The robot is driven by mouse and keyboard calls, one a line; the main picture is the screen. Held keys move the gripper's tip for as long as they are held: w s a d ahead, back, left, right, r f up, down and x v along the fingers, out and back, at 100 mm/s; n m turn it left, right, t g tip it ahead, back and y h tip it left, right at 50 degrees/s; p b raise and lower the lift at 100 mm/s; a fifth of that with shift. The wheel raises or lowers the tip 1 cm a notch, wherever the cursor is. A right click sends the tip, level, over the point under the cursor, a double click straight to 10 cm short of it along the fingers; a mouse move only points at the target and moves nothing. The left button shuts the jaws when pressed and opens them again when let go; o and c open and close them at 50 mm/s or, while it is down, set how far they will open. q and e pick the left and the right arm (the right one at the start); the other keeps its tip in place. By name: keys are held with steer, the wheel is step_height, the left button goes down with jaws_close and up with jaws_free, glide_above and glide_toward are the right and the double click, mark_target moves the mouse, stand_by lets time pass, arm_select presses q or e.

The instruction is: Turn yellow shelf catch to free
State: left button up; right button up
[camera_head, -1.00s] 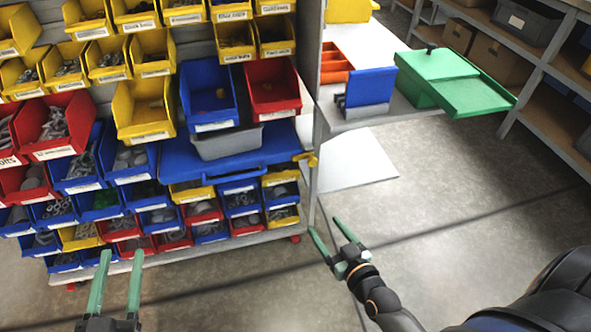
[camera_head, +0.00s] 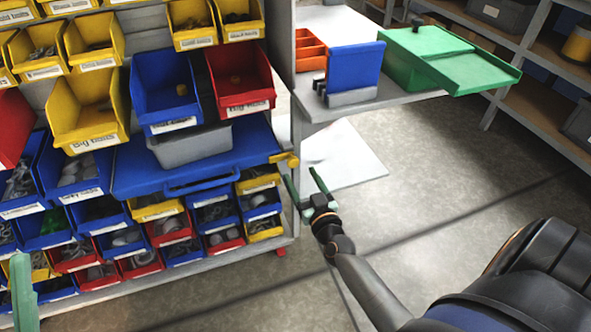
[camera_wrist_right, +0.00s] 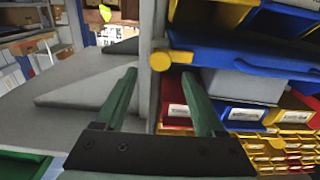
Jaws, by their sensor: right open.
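The yellow shelf catch (camera_head: 286,159) sits at the right front corner of the blue pull-out shelf (camera_head: 140,162), beside the grey rack post. In the right wrist view the catch (camera_wrist_right: 160,58) shows as a round yellow end with a bar along the blue shelf edge. My right gripper (camera_head: 300,172) is open and empty, just below and to the right of the catch. In the right wrist view its green fingers (camera_wrist_right: 160,73) stand apart, tips just below the catch's round end; contact cannot be told. One finger of my left gripper (camera_head: 22,290) shows at the lower left edge.
A grey bin (camera_head: 190,147) stands on the blue shelf under blue and red bins. Bins of small parts fill the rack. Right of the post, a table (camera_head: 385,101) holds a blue holder and a green box (camera_head: 440,60). The floor in front is clear.

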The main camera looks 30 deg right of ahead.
mark_target(294, 164)
steer(key=shift+b+x, duration=0.45)
steer(key=shift+x, duration=1.95)
steer(key=shift+s, duration=0.1)
jaws_close()
